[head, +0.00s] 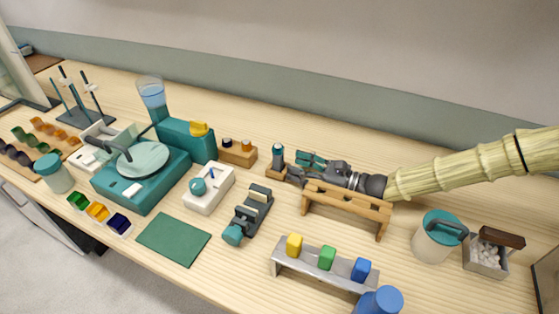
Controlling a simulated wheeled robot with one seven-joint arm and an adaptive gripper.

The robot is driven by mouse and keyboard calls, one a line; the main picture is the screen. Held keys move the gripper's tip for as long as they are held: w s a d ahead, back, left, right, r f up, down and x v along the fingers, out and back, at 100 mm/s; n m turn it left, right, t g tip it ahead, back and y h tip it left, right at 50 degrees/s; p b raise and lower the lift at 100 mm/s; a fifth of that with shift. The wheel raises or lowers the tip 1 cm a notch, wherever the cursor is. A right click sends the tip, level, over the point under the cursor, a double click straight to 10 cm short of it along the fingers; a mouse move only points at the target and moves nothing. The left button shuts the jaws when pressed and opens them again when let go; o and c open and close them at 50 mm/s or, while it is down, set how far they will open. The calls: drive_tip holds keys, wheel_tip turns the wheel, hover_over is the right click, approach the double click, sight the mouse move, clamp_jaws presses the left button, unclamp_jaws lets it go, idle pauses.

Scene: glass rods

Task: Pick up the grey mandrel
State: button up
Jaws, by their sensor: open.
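My gripper (303,168) is open, at the end of my arm reaching in from the right. It is low over the back of the bench, behind a wooden rack (349,200) and just right of a small wooden block with an upright teal piece (278,156). I cannot pick out the grey mandrel with certainty. The area around the fingertips is small and crowded, and the rack and my gripper hide part of it. I see nothing clearly held between the fingers. A dark stand with several thin upright rods (83,96) is at the far left.
A grey metal rack (318,275) with yellow, green and blue blocks stands in front. A teal-lidded jar (438,237) and a box of white pieces (487,256) are right. A teal machine (143,178) is left. Bare bench lies behind the gripper.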

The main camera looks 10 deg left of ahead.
sight(283, 161)
drive_tip(key=shift+w+a+p, duration=0.2)
drive_tip(key=shift+a+p, duration=0.05)
drive_tip(key=shift+a, duration=0.75)
drive_tip(key=shift+w+a+p, duration=0.2)
drive_tip(key=shift+a, duration=0.85)
drive_tip(key=shift+w+a+p, duration=0.2)
drive_tip(key=shift+a+p, duration=0.05)
drive_tip(key=shift+a, duration=0.75)
clamp_jaws()
